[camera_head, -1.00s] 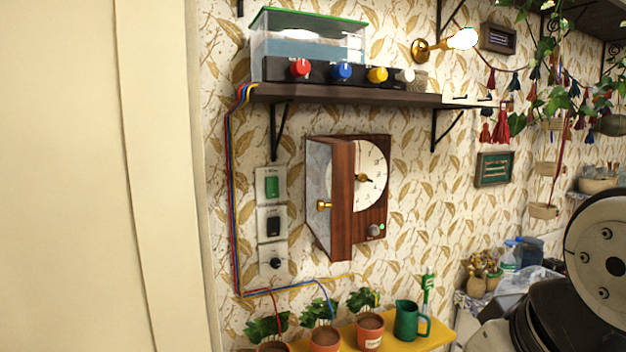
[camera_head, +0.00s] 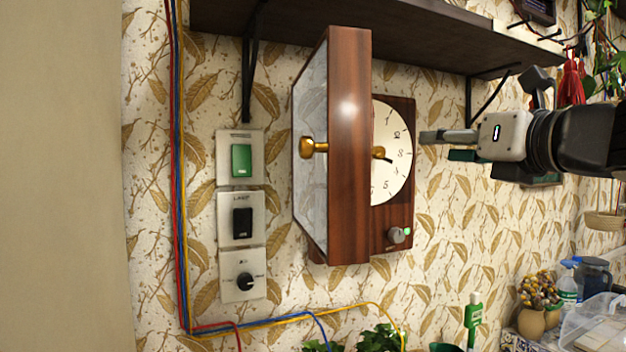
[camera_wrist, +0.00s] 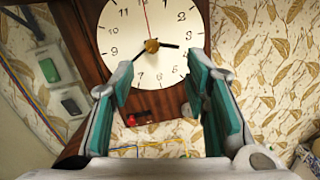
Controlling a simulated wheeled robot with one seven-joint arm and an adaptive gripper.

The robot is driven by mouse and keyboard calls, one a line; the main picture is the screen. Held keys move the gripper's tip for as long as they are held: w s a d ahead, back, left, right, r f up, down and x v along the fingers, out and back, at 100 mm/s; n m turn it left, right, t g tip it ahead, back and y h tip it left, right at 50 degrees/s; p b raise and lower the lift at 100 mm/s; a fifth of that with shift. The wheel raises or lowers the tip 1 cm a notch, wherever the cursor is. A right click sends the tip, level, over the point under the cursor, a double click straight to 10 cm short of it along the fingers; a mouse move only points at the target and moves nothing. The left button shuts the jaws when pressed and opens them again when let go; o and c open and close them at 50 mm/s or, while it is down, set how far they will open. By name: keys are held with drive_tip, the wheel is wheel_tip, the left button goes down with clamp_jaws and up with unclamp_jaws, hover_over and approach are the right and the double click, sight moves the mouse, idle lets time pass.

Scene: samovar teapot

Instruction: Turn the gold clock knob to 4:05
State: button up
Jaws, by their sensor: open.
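The wall clock (camera_head: 390,150) has a wooden case, and its door (camera_head: 349,150) stands swung open to the left. A gold knob (camera_head: 380,153) sits at the centre of the white dial; it also shows in the wrist view (camera_wrist: 152,45). There, one black hand points right between about 3 and 4, another points lower left near 8, and a thin red hand points up near 12. My gripper (camera_head: 445,146) is open and empty, just right of the clock. In the wrist view its teal-padded fingers (camera_wrist: 160,76) frame the lower dial, with the knob beyond the tips.
The open door, with its own gold handle (camera_head: 314,147), sticks out left of the dial. A dark shelf (camera_head: 420,35) with a bracket runs above. A switch panel (camera_head: 241,215) is left. A grey knob (camera_head: 397,235) is on the clock's lower right.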

sight(382, 154)
drive_tip(key=w+a+n, duration=0.1)
drive_tip(key=w, duration=0.3)
drive_tip(key=w+a+f+n+y+b, duration=0.1)
drive_tip(key=w+a, duration=0.1)
drive_tip(key=w, duration=0.3)
drive_tip(key=w+a+n, duration=0.1)
drive_tip(key=w+a, duration=0.1)
drive_tip(key=w, duration=0.3)
drive_tip(key=shift+w+f+g, duration=0.1)
drive_tip(key=shift+f+g, duration=0.15)
drive_tip(key=shift+g, duration=0.15)
clamp_jaws()
